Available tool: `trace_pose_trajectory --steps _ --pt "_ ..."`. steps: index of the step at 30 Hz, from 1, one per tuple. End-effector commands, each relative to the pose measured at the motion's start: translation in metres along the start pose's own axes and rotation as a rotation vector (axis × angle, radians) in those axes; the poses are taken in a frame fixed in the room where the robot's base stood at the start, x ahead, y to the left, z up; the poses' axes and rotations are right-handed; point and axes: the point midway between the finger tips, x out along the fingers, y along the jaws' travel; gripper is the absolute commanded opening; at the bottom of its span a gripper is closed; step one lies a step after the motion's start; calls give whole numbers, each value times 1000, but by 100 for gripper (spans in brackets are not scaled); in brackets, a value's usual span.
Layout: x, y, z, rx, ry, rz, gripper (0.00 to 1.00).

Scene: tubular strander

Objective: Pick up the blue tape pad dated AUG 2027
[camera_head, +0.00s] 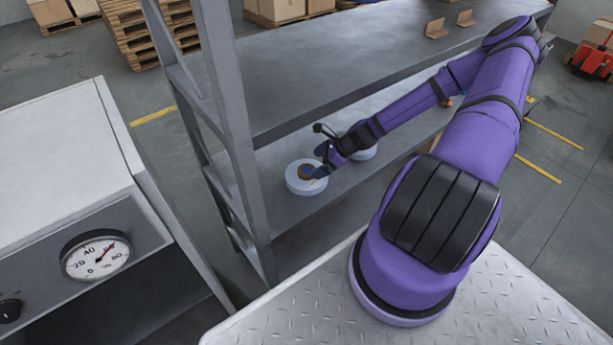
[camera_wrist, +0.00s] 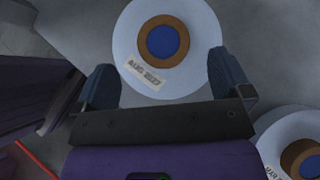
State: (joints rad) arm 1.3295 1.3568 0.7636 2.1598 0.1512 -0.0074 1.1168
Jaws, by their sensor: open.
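The tape pad labelled AUG 2027 (camera_wrist: 125,50) is a pale blue-white disc with a brown ring and a blue centre in the wrist view. Its label faces my gripper. It lies on the lower shelf, and in the head view the same pad (camera_head: 299,184) is partly covered by my gripper (camera_head: 322,172). My gripper also shows in the wrist view (camera_wrist: 165,80), with its two fingers apart at the near side of the pad and nothing held. I cannot tell whether the fingertips touch the pad.
A second pad (camera_wrist: 272,137) with a partly hidden label lies to the right; in the head view it (camera_head: 365,152) is behind my wrist. The upper shelf (camera_head: 330,75) hangs over the lower shelf (camera_head: 285,215). A shelf upright (camera_head: 233,120) stands left. A gauge cabinet (camera_head: 60,160) is further left.

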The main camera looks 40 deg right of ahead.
Motion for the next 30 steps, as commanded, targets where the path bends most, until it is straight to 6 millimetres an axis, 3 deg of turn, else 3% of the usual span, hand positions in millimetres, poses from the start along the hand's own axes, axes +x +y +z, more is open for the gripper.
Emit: trace_pose_trajectory --steps 9,17,25,30 --pt "42 -4 -2 0 -2 1 97" --pt "45 -4 -2 0 -1 0 97" --pt "45 -4 -2 0 -1 0 36" --pt "45 -4 -2 0 -2 0 36"
